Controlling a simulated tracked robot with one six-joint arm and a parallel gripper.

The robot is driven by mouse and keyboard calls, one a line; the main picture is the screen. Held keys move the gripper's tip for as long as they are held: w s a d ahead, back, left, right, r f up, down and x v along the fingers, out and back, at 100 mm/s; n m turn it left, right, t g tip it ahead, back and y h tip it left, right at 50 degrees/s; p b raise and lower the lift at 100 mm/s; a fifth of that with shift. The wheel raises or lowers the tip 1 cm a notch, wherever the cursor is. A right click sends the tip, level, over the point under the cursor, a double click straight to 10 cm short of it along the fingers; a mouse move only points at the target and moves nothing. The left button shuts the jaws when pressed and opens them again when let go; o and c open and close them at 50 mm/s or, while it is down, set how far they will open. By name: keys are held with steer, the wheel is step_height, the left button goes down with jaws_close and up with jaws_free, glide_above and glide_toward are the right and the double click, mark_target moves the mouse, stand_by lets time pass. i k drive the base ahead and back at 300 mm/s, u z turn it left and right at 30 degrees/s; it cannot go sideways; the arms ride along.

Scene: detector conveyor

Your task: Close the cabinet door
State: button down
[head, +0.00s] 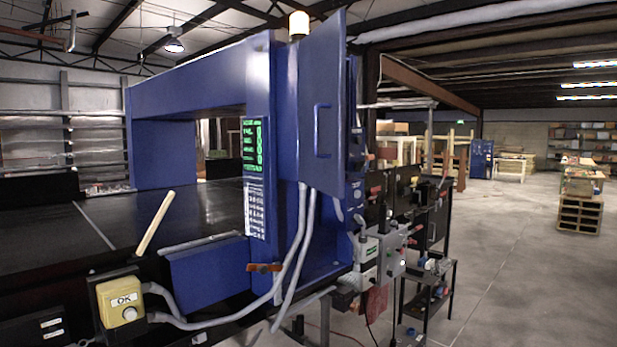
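The cabinet door (334,75) is a tall, narrow-looking blue panel on the blue detector frame (284,110), seen at a steep angle. It stands swung open, out from the frame. A blue bar handle (318,130) is on the face toward me. The inside of the cabinet is mostly hidden behind the door; only a thin strip of fittings shows at its right edge. My gripper is not in view.
A black conveyor belt (60,225) with a wooden stick (155,222) runs through the frame at left. Grey hoses (303,240) and a yellow OK button box (123,300) are in front. A cluttered black rack (440,275) stands right; open floor (520,270) lies beyond.

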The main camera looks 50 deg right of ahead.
mark_target(323, 84)
steer(key=z, duration=0.05)
steer(key=i, duration=1)
steer(key=u, duration=0.05)
